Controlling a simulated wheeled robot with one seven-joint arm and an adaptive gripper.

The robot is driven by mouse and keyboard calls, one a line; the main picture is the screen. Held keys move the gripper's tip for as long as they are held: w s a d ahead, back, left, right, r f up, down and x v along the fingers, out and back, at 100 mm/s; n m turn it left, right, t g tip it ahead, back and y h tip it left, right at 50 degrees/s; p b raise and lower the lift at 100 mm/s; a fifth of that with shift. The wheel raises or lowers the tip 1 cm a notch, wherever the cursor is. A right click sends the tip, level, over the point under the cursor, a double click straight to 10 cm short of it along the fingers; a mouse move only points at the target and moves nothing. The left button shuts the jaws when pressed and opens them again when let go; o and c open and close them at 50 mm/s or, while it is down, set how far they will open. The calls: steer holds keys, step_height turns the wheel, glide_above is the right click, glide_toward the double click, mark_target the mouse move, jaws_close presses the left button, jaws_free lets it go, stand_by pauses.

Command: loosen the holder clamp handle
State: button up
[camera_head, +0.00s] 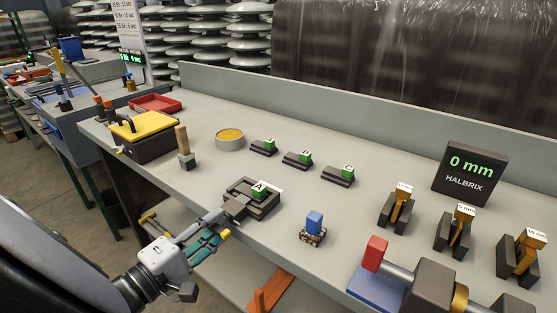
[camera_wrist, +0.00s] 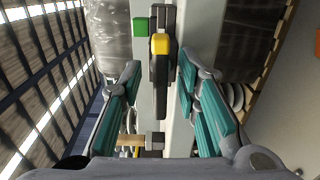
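The holder (camera_head: 240,208) is a dark grey block near the bench's front edge, with a green piece marked A (camera_head: 259,190) on it. A small yellow tip (camera_head: 225,233), which looks like the clamp handle's end, shows beside my gripper (camera_head: 214,226) in the head view. In the wrist view, a dark handle with a yellow part (camera_wrist: 160,44) lies between the teal finger pads of my gripper (camera_wrist: 161,66). The fingers are spread, with gaps on both sides of the handle. Contact is not visible. A green piece (camera_wrist: 140,28) shows left of the handle.
Behind the holder stand several small green-topped blocks (camera_head: 303,158) and a round tin (camera_head: 230,140). A wooden-handled tool (camera_head: 183,143) stands to the left. A blue-topped piece (camera_head: 314,223) stands to the right. A display (camera_head: 469,174) reads 0 mm.

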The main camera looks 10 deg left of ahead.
jaws_close()
steer(key=n+p, duration=0.3)
steer(key=shift+n+p, duration=0.4)
steer(key=n+p, duration=0.2)
steer(key=n, duration=0.1)
steer(key=shift+n+p, duration=0.3)
steer(key=shift+p, duration=0.1)
steer(key=n+p, duration=0.3)
steer(key=n, duration=0.2)
steer(key=shift+s, duration=0.1)
steer(key=n+p, duration=0.2)
steer(key=n, duration=0.4)
steer(key=shift+f+p, duration=0.15)
steer(key=shift+p, duration=0.2)
